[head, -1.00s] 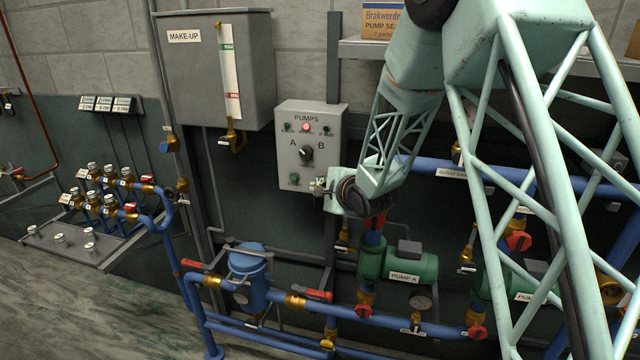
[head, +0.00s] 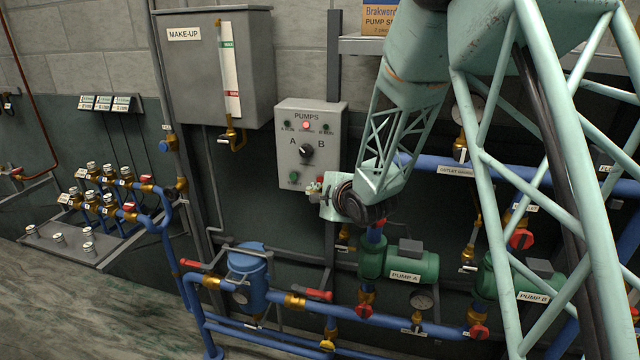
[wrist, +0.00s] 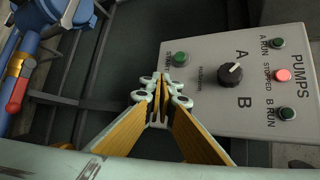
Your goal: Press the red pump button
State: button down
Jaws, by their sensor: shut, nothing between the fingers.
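The grey pump control box (head: 287,150) hangs on the wall and also fills the right of the wrist view (wrist: 215,112). It carries a lit red round piece (wrist: 282,75) beside the word STOPPED, also visible in the head view (head: 306,125). A green button (wrist: 180,59) sits at its lower left, and a black selector knob (wrist: 231,73) is in the middle. My gripper (wrist: 163,88) is shut and empty, its tips in front of the box's lower edge. In the head view my gripper (head: 314,189) covers the lower right corner.
Blue pipes with a red-handled valve (head: 318,295) and a blue vessel (head: 249,275) stand below the box. Green pump A (head: 405,264) is below right. The grey make-up tank (head: 212,75) is at upper left.

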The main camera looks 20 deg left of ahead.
jog(key=shift+s, duration=0.5)
jog(key=shift+a, duration=0.1)
dwell(0.6)
